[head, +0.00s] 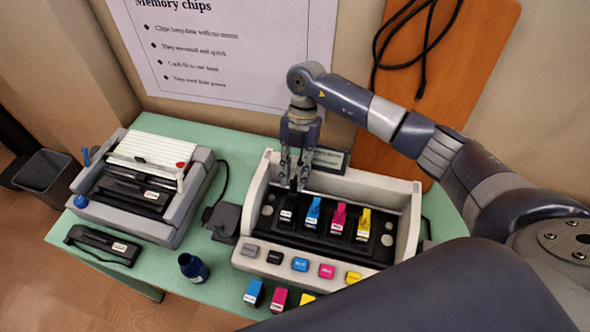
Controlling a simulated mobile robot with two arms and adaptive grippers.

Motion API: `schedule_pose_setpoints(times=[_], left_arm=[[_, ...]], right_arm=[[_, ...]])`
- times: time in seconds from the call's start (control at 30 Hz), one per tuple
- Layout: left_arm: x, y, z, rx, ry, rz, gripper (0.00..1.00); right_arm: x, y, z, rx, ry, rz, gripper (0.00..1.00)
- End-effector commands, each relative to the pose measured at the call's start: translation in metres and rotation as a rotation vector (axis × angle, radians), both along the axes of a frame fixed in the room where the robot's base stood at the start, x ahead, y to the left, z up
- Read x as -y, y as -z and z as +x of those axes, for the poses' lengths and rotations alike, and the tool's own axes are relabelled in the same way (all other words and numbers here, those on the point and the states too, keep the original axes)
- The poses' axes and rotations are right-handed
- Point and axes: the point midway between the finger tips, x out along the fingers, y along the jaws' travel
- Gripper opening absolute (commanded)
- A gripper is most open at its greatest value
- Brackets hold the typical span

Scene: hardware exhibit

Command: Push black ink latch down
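The open printer (405,215) stands on the green table with a row of ink cartridges in its black bay. The black ink cartridge (286,217) is the leftmost, beside the cyan (313,213), magenta (338,218) and yellow (363,226) ones. My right gripper (293,186) points down from above, its tips just over the back of the black cartridge. The black ink latch is largely hidden by the fingertips or blends into the dark bay; I cannot tell its position or whether they touch. The finger opening is unclear. My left gripper is out of view.
Coloured buttons (300,264) line the printer's front. Spare cyan (253,293) and magenta (279,299) cartridges lie before it. The printer's side walls flank the bay.

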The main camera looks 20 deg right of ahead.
Motion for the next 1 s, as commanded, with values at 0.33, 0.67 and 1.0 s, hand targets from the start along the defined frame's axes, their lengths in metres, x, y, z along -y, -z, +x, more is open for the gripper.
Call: schedule_pose_setpoints(times=[0.33, 0.67, 1.0], left_arm=[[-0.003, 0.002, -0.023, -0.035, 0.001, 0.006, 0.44], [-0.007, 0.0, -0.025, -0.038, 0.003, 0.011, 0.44], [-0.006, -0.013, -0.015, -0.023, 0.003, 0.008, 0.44]], right_arm=[[0.0, 0.001, 0.0, 0.001, 0.0, 0.001, 0.0], [-0.001, -0.001, -0.001, 0.014, -0.001, -0.009, 0.0], [-0.007, -0.004, -0.01, 0.156, -0.004, -0.114, 0.0]])
